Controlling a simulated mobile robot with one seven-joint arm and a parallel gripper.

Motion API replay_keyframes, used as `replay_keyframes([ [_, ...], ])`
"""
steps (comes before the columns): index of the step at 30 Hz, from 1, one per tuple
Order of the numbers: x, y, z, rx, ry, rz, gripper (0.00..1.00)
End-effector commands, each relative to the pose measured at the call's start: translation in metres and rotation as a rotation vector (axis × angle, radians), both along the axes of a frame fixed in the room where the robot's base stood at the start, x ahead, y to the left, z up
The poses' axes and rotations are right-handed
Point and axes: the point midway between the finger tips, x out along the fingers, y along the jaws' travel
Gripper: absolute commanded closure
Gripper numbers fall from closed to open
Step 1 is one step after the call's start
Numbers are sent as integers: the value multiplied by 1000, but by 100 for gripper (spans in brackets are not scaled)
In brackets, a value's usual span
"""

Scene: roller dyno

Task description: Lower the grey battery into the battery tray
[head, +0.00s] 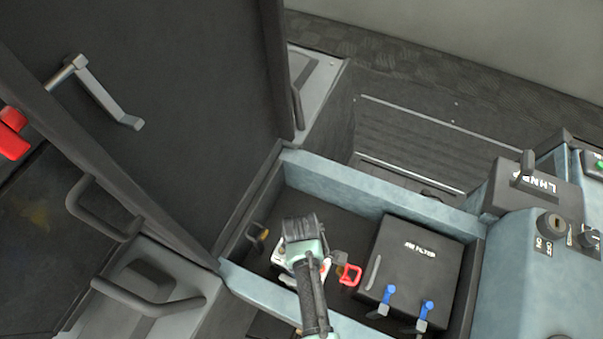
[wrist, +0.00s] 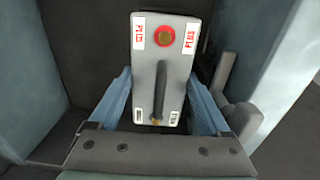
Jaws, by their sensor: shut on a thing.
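The grey battery (wrist: 152,68) sits between the blue fingers of my gripper (wrist: 160,102) in the wrist view. Its top carries a red terminal with red "PLUS" labels, a dark handle and a second terminal at the near end. In the head view my gripper (head: 304,243) is over the left part of the teal-walled bay and covers most of the battery (head: 279,257). I cannot make out the battery tray under it, nor whether the battery touches the floor of the bay.
A red clamp (head: 350,275) lies just right of the battery, and a dark clamp (head: 260,236) lies to its left. A black air filter box (head: 420,262) with blue-handled latches fills the bay's right side. The teal wall (head: 375,205) bounds the bay behind.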

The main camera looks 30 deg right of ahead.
Motion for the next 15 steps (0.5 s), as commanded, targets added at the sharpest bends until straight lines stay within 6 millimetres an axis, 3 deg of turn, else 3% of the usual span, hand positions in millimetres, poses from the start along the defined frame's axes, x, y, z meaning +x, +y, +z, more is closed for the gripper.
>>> replay_keyframes([
  [1, 1, 0, 1, 0, -3, 0, 100],
  [2, 1, 0, 1, 0, -3, 0, 15],
  [3, 1, 0, 1, -1, -2, 0, 8],
  [5, 1, 0, 1, -1, -2, 0, 0],
  [15, -1, 0, 4, 0, 1, 0, 0],
])
